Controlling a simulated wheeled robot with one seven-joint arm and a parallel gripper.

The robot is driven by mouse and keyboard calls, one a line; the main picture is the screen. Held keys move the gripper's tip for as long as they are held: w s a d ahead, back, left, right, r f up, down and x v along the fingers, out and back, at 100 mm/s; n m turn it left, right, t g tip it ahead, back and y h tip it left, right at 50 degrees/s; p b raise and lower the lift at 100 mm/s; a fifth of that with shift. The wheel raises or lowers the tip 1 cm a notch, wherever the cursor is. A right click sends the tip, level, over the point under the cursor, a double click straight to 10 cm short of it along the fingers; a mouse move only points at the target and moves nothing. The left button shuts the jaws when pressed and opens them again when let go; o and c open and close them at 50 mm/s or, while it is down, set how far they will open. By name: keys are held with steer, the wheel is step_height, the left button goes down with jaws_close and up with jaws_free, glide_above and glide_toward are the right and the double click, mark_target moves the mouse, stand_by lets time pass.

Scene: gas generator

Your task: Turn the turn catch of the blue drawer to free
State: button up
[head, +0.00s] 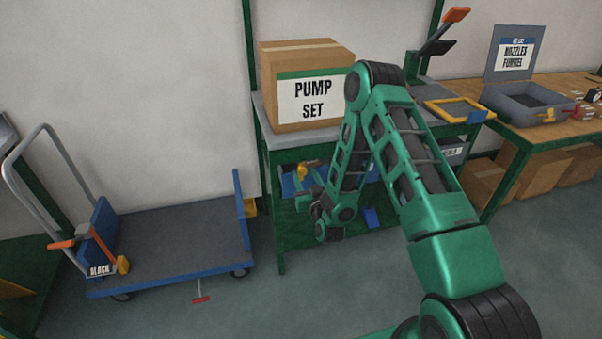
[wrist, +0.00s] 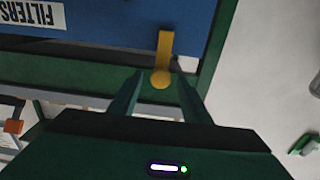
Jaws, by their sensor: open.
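The blue drawer (wrist: 110,25) fills the top left of the wrist view, its FILTERS label upside down there. Its yellow turn catch (wrist: 165,52) lies lengthwise up and down in that picture, with a round knob at the lower end. My gripper (wrist: 160,82) is open, with one finger on each side of the knob in the picture; I cannot tell whether either touches it. A bit of yellow catch (head: 302,170) shows there.
The PUMP SET box (head: 300,60) stands on the bench above the drawer. A blue flatbed cart (head: 175,245) stands on the floor to the left. A yellow frame (head: 458,108) and a grey bin (head: 525,103) are to the right.

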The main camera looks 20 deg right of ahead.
steer(key=shift+w, duration=1.35)
jaws_close()
